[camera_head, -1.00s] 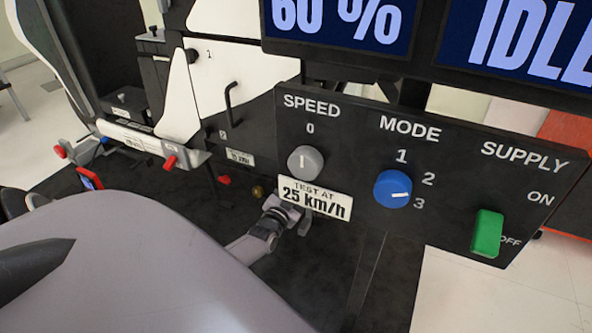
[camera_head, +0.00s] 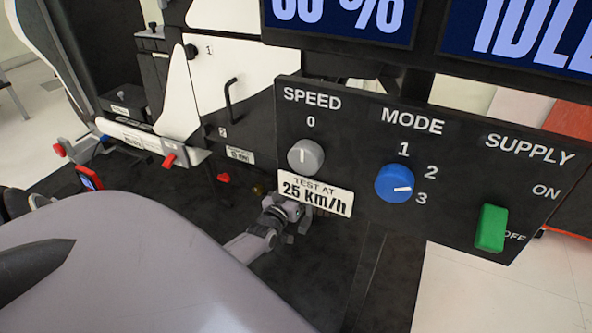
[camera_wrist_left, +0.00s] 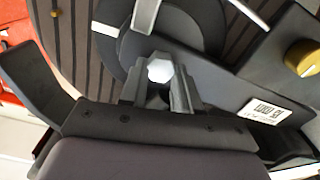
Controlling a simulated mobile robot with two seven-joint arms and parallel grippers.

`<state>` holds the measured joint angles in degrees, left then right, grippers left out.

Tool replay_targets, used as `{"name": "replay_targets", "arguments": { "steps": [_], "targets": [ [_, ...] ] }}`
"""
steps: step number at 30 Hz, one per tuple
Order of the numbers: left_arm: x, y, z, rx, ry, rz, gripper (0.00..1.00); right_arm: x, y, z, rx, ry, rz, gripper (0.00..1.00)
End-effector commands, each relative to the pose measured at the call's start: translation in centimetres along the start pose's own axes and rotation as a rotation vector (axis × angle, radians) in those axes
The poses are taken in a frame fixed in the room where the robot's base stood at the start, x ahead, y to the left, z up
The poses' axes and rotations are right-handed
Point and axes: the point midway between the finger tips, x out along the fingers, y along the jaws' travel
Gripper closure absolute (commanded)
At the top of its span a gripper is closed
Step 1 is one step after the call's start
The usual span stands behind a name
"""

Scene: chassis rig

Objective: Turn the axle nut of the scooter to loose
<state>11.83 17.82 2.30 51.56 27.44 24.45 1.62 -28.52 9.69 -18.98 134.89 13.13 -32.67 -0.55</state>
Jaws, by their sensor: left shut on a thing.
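In the left wrist view, the axle nut (camera_wrist_left: 160,70) is a pale hexagonal nut in front of a dark wheel hub. My left gripper (camera_wrist_left: 157,90) has its two short dark fingers on either side of the nut and is shut on it. In the head view, the grey wrist and gripper (camera_head: 287,210) of my left arm are low in the middle, just below the white speed label. The nut itself is hidden there. My right gripper is not in view.
The black control panel (camera_head: 375,235) hangs close to the right of the gripper, with a grey knob (camera_head: 306,157), a blue knob (camera_head: 395,183) and a green switch (camera_head: 491,228). A brass knob (camera_wrist_left: 302,57) and a small white label (camera_wrist_left: 265,110) are right of the nut.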

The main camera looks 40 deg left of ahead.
Motion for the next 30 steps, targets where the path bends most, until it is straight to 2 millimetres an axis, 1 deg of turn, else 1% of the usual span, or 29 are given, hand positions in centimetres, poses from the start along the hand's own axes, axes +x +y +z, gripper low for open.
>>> {"name": "replay_targets", "arguments": {
  "steps": [9, 30],
  "targets": [
    [-0.1, -0.1, 0.2, -0.300, -0.001, 0.000, 0.99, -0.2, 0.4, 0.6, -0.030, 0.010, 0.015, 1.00],
    [-0.1, -0.2, 0.4, -0.964, -0.003, 0.000, 0.99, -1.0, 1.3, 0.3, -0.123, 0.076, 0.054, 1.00]
  ]
}}
